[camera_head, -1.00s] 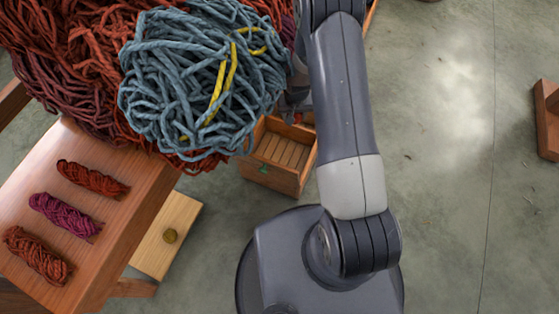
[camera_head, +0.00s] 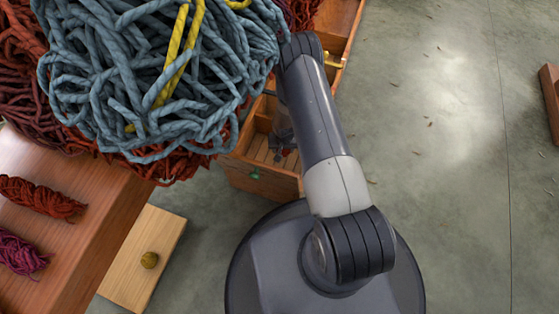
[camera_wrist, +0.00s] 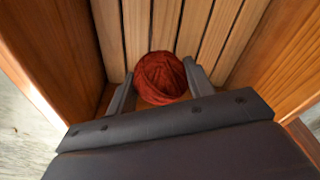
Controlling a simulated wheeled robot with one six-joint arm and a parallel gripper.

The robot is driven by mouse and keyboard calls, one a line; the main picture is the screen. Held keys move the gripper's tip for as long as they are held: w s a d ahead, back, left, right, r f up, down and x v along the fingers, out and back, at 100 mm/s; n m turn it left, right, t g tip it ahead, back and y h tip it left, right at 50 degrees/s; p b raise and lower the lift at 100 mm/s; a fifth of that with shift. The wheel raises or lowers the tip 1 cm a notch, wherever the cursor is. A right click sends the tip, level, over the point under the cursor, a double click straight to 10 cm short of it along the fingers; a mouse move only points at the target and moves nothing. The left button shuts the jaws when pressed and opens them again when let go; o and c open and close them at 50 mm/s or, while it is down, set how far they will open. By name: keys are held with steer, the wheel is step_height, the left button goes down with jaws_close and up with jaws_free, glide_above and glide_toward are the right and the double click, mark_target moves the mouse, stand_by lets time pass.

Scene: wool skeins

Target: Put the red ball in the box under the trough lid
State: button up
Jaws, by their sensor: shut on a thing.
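A red yarn ball (camera_wrist: 161,76) lies between the two fingers of my gripper (camera_wrist: 158,72) in the wrist view; the fingers are shut on it at its sides. The ball is low over a slatted wooden floor, between wooden walls; I cannot tell whether it touches the slats. In the head view my gripper (camera_head: 284,156) reaches down into an open wooden box (camera_head: 262,183) with a green knob on its front. The ball is not clear there. I cannot pick out the trough lid for sure.
A large blue-grey yarn tangle (camera_head: 150,75) with yellow strands overhangs the box at the left. A wooden bench (camera_head: 85,215) holds red and purple skeins. A pale drawer (camera_head: 145,255) with a round knob stands out below it. The right floor is mostly clear.

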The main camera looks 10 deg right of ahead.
mark_target(284, 152)
step_height(284, 152, down, 7)
steer(key=shift+r+b, duration=0.2)
steer(key=shift+b, duration=0.85)
steer(key=shift+f, duration=0.1)
steer(key=shift+f+b, duration=0.1)
steer(key=shift+b, duration=0.2)
steer(key=o, duration=1.1)
steer(key=shift+c, duration=0.2)
steer(key=r+p, duration=0.1)
steer(key=r, duration=0.3)
steer(key=s+r+p, duration=0.1)
steer(key=r+p, duration=0.1)
steer(key=r, duration=0.2)
steer(key=r+p, duration=0.2)
steer(key=r, duration=0.2)
steer(key=shift+s+a+r, duration=0.15)
steer(key=shift+s, duration=0.25)
